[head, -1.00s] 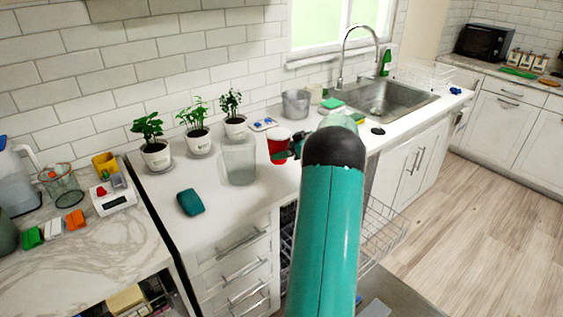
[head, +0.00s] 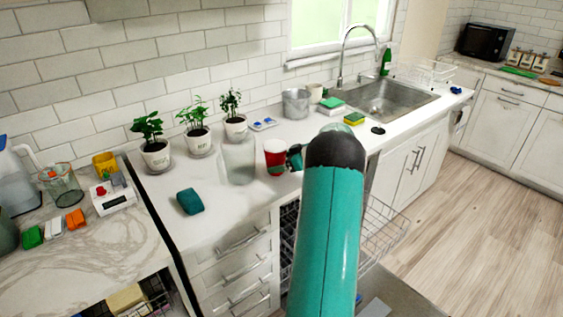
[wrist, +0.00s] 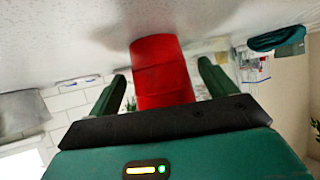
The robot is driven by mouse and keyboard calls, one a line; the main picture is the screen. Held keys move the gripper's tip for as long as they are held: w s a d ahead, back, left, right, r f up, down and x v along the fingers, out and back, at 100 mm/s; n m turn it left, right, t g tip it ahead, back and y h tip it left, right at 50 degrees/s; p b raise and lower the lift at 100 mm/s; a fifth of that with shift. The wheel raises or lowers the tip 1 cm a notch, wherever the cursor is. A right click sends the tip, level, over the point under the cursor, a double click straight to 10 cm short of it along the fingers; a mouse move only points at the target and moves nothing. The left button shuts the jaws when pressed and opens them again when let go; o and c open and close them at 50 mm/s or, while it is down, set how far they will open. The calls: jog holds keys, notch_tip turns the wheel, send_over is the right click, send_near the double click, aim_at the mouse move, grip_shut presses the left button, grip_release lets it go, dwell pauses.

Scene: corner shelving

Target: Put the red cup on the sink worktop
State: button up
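The red cup (head: 275,158) stands upright on the white sink worktop (head: 232,205), just right of a clear container. In the wrist view, which is upside down, the red cup (wrist: 162,75) meets the white surface. My gripper (wrist: 162,70) is open around it, one finger on each side with a gap to the cup. In the head view my gripper (head: 294,158) is at the cup's right side, partly hidden by my arm.
The clear container (head: 239,160) is close on the cup's left. Several potted plants (head: 156,153), a metal pot (head: 296,103), a sponge (head: 354,119) and the sink (head: 385,103) line the worktop. A teal object (head: 190,201) lies front left. A dishwasher rack (head: 383,230) sticks out below.

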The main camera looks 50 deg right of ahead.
jog(key=shift+s+d+r, duration=0.1)
jog(key=shift+s+r, duration=0.1)
jog(key=shift+r, duration=0.2)
jog(key=v, duration=1.2)
jog(key=w+a+r+t+h, duration=0.2)
jog(key=w+a+r+h, duration=0.15)
jog(key=w+r, duration=0.4)
jog(key=w+a+r+t+h, duration=0.1)
jog(key=w+a+r+h, duration=0.1)
jog(key=w+a+r, duration=0.5)
jog(key=a+r+m+h, duration=0.4)
jog(key=a+r, duration=0.4)
jog(key=a, duration=0.3)
jog(key=s+a+f+g+y, duration=0.2)
jog(key=s+a+f+g, duration=0.1)
jog(key=s+a, duration=0.5)
jog(key=s+a+f+n+g+y, duration=0.1)
jog(key=s+a+f, duration=0.5)
jog(key=a, duration=0.9)
jog(key=s+a+f+g+y, duration=0.3)
jog(key=s+a+f+g, duration=0.2)
jog(key=s+a, duration=0.6)
jog(key=shift+a+f, duration=0.15)
jog(key=shift+a, duration=0.1)
